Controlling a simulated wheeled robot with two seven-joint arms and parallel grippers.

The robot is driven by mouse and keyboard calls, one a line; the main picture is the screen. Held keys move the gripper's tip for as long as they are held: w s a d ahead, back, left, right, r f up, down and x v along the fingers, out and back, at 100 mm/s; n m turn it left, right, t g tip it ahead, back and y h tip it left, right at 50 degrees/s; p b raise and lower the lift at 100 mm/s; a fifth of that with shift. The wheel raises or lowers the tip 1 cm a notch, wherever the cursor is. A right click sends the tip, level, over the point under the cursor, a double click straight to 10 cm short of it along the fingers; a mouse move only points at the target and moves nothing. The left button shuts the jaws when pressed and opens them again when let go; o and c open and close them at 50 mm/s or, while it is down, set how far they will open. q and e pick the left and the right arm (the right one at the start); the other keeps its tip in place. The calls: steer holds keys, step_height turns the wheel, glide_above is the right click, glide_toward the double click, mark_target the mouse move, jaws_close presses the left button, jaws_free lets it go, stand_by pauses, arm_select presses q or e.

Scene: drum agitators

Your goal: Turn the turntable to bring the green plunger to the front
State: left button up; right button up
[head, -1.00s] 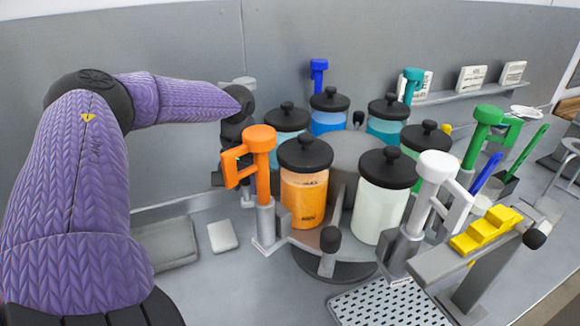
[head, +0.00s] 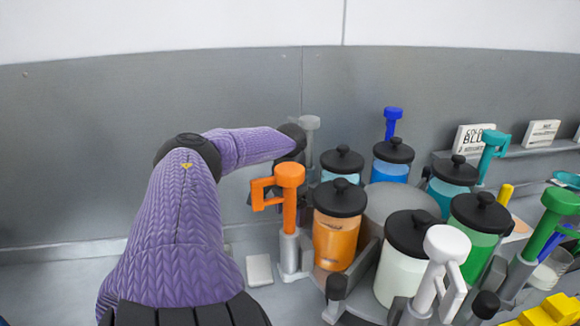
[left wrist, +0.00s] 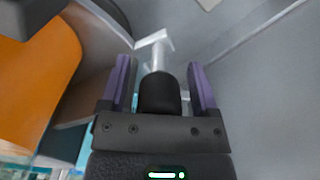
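The grey turntable (head: 388,203) carries lidded jars around its hub. The green plunger (head: 558,203) stands upright at the right edge of the head view, beside the jar of green liquid (head: 482,240). The white plunger (head: 445,245) is nearest the front and the orange plunger (head: 290,180) is at the left. My left arm reaches behind the orange plunger, which hides most of the gripper in the head view. In the left wrist view my left gripper (left wrist: 160,66) has its purple fingers apart, one on each side of a black knob (left wrist: 159,94). My right gripper is out of view.
A blue plunger (head: 392,120) and a teal plunger (head: 492,150) stand at the back. Black-knobbed arms (head: 336,287) stick out at the front. A yellow stepped block (head: 552,312) is at the lower right. A small white pad (head: 259,270) lies left of the orange plunger.

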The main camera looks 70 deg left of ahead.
arm_select(q)
steer(key=shift+d+r, duration=0.1)
step_height(320, 180, up, 9)
steer(key=p, duration=0.6)
steer(key=shift+r, duration=0.45)
steer(key=shift+s, duration=0.1)
steer(key=shift+c, duration=0.2)
